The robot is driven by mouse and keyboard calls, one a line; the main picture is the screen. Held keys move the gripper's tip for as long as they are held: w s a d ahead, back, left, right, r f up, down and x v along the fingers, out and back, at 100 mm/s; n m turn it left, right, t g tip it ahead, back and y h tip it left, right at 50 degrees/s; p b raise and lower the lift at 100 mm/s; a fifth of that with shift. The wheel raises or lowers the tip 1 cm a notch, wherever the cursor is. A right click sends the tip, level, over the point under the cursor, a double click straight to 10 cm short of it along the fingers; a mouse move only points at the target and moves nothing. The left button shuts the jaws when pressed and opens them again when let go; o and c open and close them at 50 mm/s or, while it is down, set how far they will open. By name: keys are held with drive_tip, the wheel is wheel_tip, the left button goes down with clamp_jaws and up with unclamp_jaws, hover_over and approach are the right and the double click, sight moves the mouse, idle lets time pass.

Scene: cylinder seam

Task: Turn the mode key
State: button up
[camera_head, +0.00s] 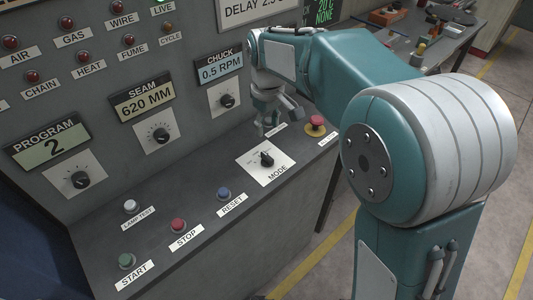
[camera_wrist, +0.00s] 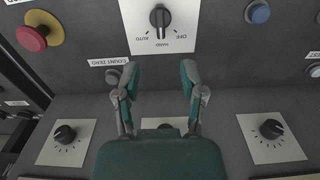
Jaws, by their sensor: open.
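The mode key (camera_head: 267,160) is a black knob on a white plate marked MODE, on the sloping console. In the wrist view the mode key (camera_wrist: 160,17) is near the top edge, with AUTO, HAND and OFF around it upside down. Its grip lies along the line to HAND; which end points is unclear. My gripper (camera_head: 278,120) is above the console, behind the key and apart from it. In the wrist view my gripper (camera_wrist: 160,74) has two spread fingers with nothing between them, below the key plate.
A red mushroom button (camera_head: 315,123) on a yellow ring is right of my gripper. The reset button (camera_head: 224,193), stop button (camera_head: 179,225) and start button (camera_head: 127,262) line the console's front. The count zero button (camera_wrist: 113,76) is close to a finger. The chuck dial (camera_head: 227,101) is on the upright panel.

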sight(267, 155)
wheel_tip(267, 155, down, 11)
idle(0.5)
clamp_jaws()
